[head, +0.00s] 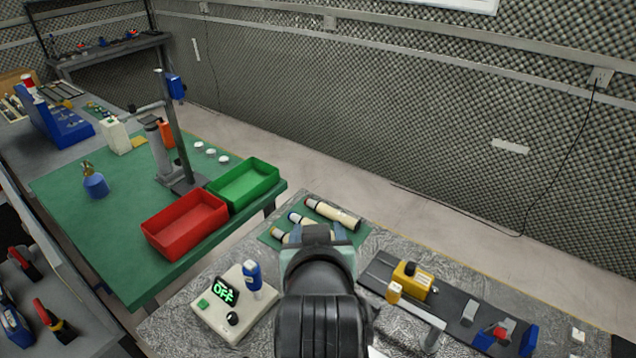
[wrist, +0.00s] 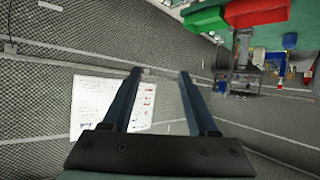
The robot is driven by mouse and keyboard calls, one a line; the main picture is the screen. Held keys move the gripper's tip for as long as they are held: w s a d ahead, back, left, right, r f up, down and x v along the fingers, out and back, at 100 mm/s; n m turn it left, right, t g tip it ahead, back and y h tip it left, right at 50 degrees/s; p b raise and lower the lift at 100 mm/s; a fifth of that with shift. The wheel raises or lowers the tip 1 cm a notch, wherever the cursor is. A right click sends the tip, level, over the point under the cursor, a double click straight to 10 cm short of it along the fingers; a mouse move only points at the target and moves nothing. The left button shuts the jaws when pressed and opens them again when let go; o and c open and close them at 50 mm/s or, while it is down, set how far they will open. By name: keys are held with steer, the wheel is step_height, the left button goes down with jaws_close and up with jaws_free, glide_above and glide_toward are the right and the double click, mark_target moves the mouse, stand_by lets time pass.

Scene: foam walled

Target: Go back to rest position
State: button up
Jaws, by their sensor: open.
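My gripper (wrist: 160,80) is open and empty in the wrist view. Its two dark fingers stand apart, with the foam wall and a white poster behind them. In the head view my gripper (head: 322,232) is above the foil-covered table, in front of the small green mat with several cylinders. My arm hides part of the table and mat, and the fingertips are hard to make out there.
A white control box (head: 235,302) with an "OFF" display stands left of my arm. A dark rail with a yellow device (head: 411,281) lies to the right. Red (head: 186,240) and green (head: 248,196) bins sit on the green table. Foam wall (head: 400,110) stands behind.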

step_height(320, 180, up, 14)
steer(key=t, duration=0.5)
steer(key=s+r+t+b, duration=0.1)
steer(key=s+r+t, duration=0.4)
steer(key=r, duration=0.6)
steer(key=s+r+t+b, duration=0.1)
steer(key=s+r+t, duration=0.4)
steer(key=r, duration=0.7)
steer(key=shift+s+m, duration=0.4)
steer(key=shift+s, duration=0.7)
